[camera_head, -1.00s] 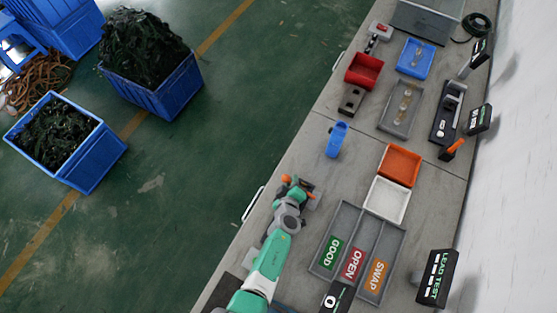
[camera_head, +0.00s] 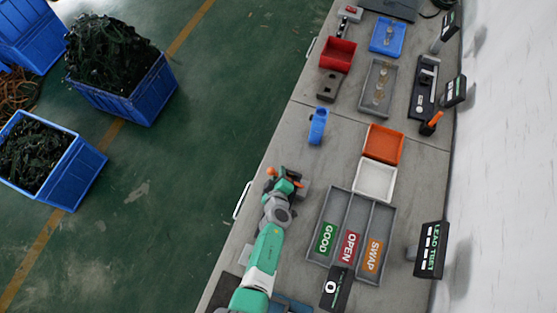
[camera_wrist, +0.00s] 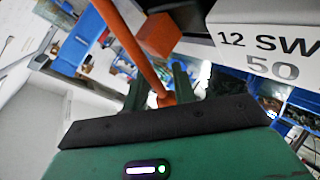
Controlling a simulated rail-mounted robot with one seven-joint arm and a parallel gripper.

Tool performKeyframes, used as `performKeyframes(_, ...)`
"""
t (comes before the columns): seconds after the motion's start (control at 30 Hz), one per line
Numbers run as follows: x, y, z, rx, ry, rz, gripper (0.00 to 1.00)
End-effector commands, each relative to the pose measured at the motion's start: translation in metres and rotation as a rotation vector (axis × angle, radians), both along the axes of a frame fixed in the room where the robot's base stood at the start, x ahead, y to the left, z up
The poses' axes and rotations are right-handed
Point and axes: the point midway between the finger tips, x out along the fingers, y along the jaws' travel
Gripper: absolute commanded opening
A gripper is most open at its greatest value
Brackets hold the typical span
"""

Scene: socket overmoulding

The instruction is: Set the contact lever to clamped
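An orange lever rod (camera_wrist: 132,45) with an orange block (camera_wrist: 160,35) beside it shows close up in the wrist view. The rod runs down to the fingers of my gripper (camera_wrist: 160,90), which are dark green and partly hidden behind the black wrist edge. Whether they touch or close on the rod, I cannot tell. In the head view my gripper (camera_head: 286,181) is low at a small grey fixture (camera_head: 303,182) near the bench's left edge, with an orange knob (camera_head: 271,172) beside it. The arm hides part of this fixture, and the lever's position is unclear.
A grey sorting tray (camera_head: 391,232) marked GOOD, OPEN and SWAP lies right of my arm. Another orange handle (camera_head: 432,121) stands by a black fixture. A LEAD TEST display (camera_head: 430,249) stands at right.

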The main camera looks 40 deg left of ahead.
Motion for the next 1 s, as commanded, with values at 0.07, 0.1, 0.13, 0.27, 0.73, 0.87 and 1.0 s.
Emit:
performKeyframes(0.07,0.0,0.0,0.001,0.0,-0.001,0.0,0.27)
performKeyframes(0.1,-0.002,-0.002,0.004,0.0,-0.001,-0.001,0.27)
performKeyframes(0.13,-0.004,-0.003,0.007,0.0,-0.001,-0.001,0.27)
performKeyframes(0.27,-0.021,-0.016,0.025,0.001,0.0,-0.002,0.27)
performKeyframes(0.73,-0.055,-0.041,0.038,0.0,0.0,0.0,0.27)
performKeyframes(0.87,-0.055,-0.04,0.038,0.0,0.0,0.0,0.27)
performKeyframes(1.0,-0.055,-0.04,0.038,0.0,0.0,0.0,0.27)
